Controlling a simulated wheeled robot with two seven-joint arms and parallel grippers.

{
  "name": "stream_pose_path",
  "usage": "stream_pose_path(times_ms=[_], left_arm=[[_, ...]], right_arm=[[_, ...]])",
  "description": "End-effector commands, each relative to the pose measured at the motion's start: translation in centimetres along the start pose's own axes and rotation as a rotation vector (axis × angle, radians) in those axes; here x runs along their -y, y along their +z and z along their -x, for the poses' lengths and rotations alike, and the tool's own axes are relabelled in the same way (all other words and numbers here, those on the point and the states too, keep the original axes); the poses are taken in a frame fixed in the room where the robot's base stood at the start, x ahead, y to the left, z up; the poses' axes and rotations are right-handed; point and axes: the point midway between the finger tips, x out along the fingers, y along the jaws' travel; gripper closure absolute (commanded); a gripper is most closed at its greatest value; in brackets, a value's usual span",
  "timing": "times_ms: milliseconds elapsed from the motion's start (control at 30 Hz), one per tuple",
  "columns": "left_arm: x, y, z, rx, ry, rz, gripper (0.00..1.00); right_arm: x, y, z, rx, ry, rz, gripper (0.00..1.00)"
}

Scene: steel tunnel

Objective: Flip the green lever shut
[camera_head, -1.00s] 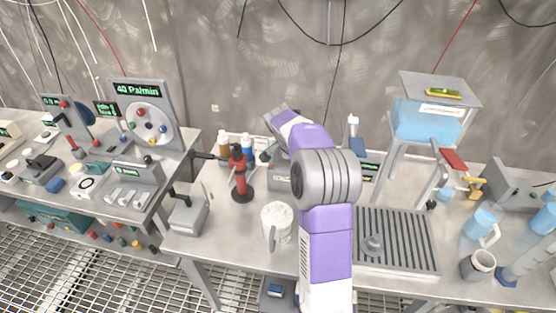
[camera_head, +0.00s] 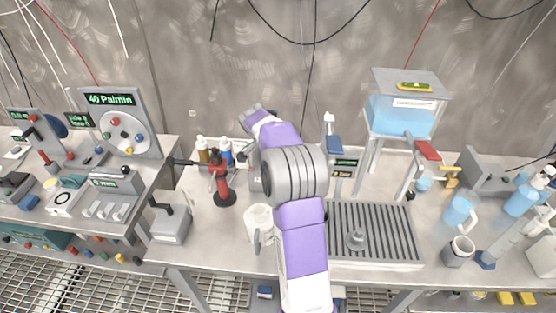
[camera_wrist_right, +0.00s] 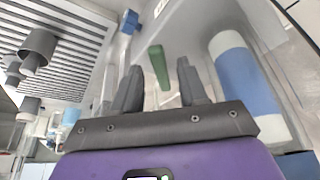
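The green lever (camera_wrist_right: 159,66) shows in the right wrist view as a short flat green bar, tilted slightly, just ahead of my gripper. My right gripper (camera_wrist_right: 160,78) is open, with its two dark fingers apart on either side of the lever in the picture. I see no contact; whether the lever lies between the fingertips or beyond them I cannot tell. In the head view my purple and white right arm hides the lever and the gripper. My left gripper is in neither view.
A blue and white bottle (camera_wrist_right: 246,82) stands close right of the gripper. In the head view a red device (camera_head: 222,185) and a white mug (camera_head: 258,222) stand left of my arm. A ribbed drain tray (camera_head: 392,235) and blue tank (camera_head: 400,116) are to the right.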

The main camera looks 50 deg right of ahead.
Motion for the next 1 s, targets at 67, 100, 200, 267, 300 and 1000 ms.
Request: stream_pose_path(times_ms=[67,100,200,267,300,1000], left_arm=[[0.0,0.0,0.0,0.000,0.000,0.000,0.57],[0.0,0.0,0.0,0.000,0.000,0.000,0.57],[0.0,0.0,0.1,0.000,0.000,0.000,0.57],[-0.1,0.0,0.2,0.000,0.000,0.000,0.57],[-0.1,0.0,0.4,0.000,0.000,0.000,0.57],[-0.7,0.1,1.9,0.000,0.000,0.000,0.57]], right_arm=[[0.0,0.0,0.0,0.000,0.000,0.001,0.57],[0.0,0.0,0.0,0.000,0.000,0.001,0.57],[0.0,0.0,0.3,0.000,-0.001,0.001,0.57],[0.1,0.0,0.8,-0.001,-0.002,0.002,0.57],[0.1,0.0,1.4,-0.001,-0.003,0.002,0.57],[0.0,0.0,7.6,0.000,0.000,0.000,0.57]])
